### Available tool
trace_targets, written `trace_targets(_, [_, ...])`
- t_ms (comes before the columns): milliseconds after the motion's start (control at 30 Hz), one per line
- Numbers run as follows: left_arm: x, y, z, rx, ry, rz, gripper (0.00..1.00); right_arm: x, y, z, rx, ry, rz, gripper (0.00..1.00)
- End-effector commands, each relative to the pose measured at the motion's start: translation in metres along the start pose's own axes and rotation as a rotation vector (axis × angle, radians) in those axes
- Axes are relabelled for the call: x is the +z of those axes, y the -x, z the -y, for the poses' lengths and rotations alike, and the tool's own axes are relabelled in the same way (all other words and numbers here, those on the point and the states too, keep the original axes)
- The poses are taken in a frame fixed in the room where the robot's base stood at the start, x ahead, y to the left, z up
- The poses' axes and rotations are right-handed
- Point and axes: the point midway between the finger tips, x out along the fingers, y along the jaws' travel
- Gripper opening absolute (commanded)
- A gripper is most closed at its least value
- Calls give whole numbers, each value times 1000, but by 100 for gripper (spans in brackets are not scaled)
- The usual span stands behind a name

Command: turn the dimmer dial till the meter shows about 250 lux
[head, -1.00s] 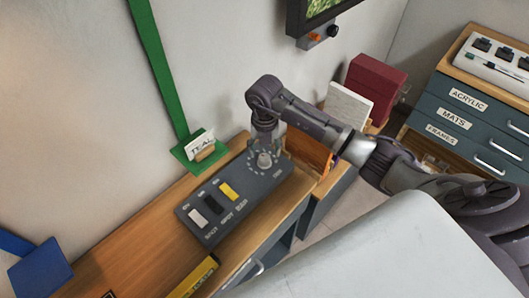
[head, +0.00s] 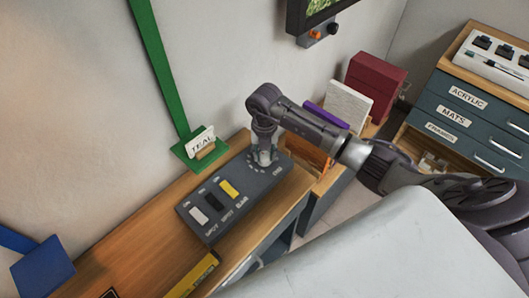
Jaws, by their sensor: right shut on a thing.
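The dimmer dial (head: 265,159) is a small grey knob at the far right end of a dark control panel (head: 232,212), with tick marks around it. My right gripper (head: 265,153) points down from above and is shut on the dial, hiding most of it. The panel also carries a white, a black and a yellow rocker switch (head: 229,190) with labels. I cannot make out a lux reading in this view. My left gripper is not in view.
The panel lies on a wooden bench (head: 130,248) against the wall. A yellow object (head: 193,276) lies at the front edge. White and dark red blocks (head: 374,82) stand beyond my arm.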

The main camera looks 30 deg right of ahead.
Motion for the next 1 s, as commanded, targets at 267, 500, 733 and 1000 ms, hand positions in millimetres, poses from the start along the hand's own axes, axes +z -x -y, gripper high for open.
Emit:
trace_targets(267, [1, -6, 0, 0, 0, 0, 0, 1, -1, 0, -1, 58, 1, 3])
trace_targets(500, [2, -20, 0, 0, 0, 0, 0, 1, -2, 1, -3, 214, 2, 3])
trace_targets(733, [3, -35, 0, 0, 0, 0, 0, 1, -3, 1, -2, 394, 1, 3])
trace_targets(1000, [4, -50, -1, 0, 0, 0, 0, 0, -2, 0, -1, 560, 0, 3])
